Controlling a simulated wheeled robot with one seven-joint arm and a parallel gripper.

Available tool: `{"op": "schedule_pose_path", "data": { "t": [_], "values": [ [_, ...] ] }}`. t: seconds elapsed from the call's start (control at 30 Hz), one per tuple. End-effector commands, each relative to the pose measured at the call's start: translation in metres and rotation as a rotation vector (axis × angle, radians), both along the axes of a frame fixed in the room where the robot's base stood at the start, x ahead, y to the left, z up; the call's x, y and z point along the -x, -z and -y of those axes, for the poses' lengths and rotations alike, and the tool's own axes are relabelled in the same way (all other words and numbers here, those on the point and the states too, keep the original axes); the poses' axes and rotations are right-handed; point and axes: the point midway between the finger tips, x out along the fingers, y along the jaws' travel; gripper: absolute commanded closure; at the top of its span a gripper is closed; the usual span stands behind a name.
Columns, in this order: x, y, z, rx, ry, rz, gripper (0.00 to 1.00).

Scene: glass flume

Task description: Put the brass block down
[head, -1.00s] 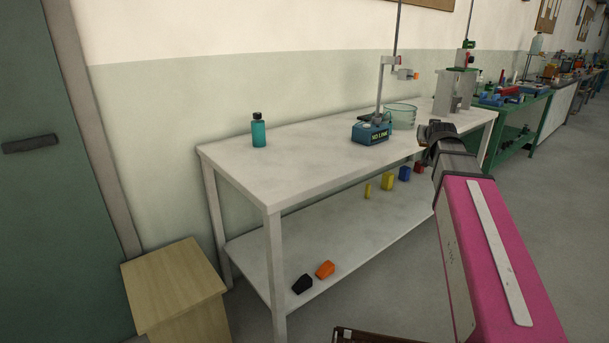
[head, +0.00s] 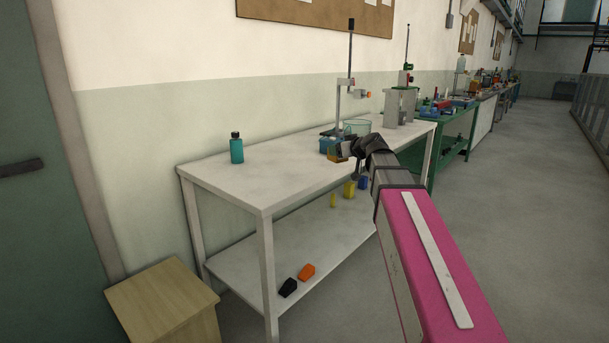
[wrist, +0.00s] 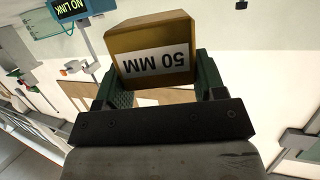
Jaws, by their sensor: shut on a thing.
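The brass block (wrist: 152,40) has a white label reading "50 MM", upside down in the wrist view. My gripper (wrist: 161,78) is shut on it, with one green finger at each side. In the head view my gripper (head: 346,150) is near the front edge of the white table (head: 250,185), towards its right part. A small brownish bit of the block (head: 334,156) shows at its tip. The block appears held up; its height above the tabletop is hard to tell.
On the table stand a teal bottle (head: 236,150), a blue "NO LINK" device (wrist: 72,8) with a stand, a glass bowl (head: 357,127) and a grey metal fixture (head: 400,108). The tabletop between bottle and device is clear. The lower shelf holds several coloured blocks. A wooden box (head: 163,298) stands at left.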

Motion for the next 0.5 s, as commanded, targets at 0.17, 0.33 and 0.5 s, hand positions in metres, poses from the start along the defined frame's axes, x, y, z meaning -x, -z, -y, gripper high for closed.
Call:
{"op": "schedule_pose_path", "data": {
  "t": [0.17, 0.33, 0.5],
  "values": [
    [0.010, -0.022, -0.031, -0.002, -0.197, 0.003, 1.00],
    [0.017, -0.032, -0.045, -0.001, -0.286, 0.004, 1.00],
    [0.005, -0.024, -0.058, -0.002, -0.303, 0.000, 1.00]
  ]
}}
